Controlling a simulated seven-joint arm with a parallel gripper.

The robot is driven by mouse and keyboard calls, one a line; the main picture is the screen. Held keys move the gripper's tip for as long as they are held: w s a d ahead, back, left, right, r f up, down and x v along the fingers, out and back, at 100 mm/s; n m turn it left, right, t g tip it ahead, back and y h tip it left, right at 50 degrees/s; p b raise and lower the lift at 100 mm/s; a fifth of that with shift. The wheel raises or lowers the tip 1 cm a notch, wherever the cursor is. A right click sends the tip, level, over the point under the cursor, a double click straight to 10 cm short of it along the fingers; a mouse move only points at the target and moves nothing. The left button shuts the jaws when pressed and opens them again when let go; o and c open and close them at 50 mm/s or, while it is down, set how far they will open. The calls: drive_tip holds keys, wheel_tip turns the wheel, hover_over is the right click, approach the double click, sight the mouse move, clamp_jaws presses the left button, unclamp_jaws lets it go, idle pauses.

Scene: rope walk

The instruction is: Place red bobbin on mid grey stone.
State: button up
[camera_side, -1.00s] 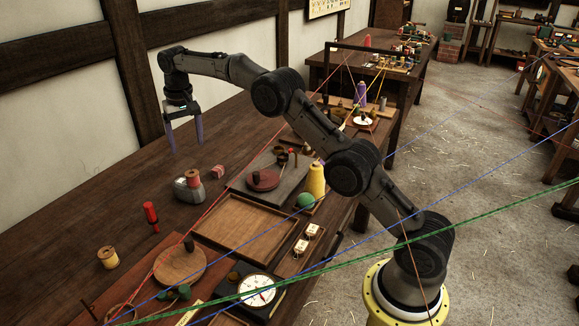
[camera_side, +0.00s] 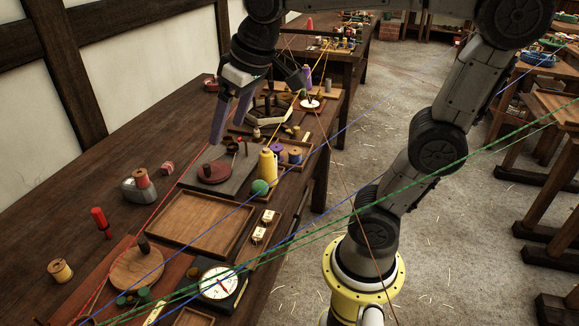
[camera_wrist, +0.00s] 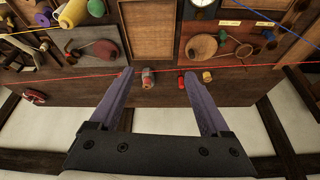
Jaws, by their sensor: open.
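The red bobbin (camera_side: 141,178) stands upright on top of the grey stone (camera_side: 137,192), toward the left of the dark table. In the wrist view, the red bobbin (camera_wrist: 146,71) and the grey stone (camera_wrist: 147,83) appear small and distant, between my fingertips in the picture but not between them in space. My gripper (camera_side: 230,123) is open and empty, its purple fingers pointing down above the back part of the table, to the right of the stone in the side view. Both fingers also show in the wrist view (camera_wrist: 158,74).
A red tool (camera_side: 100,220) and a yellow spool (camera_side: 60,270) stand at the near left. A small reddish block (camera_side: 167,168) lies behind the stone. A wooden tray (camera_side: 203,222), yellow cone (camera_side: 267,165) and dial (camera_side: 220,282) occupy the right side. Taut coloured strands cross the table.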

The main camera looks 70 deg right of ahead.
drive_tip(key=s+f+n+t, duration=0.1)
drive_tip(key=s+f, duration=0.6)
drive_tip(key=s, duration=0.4)
drive_tip(key=shift+s+a, duration=0.3)
drive_tip(key=shift+a, duration=0.15)
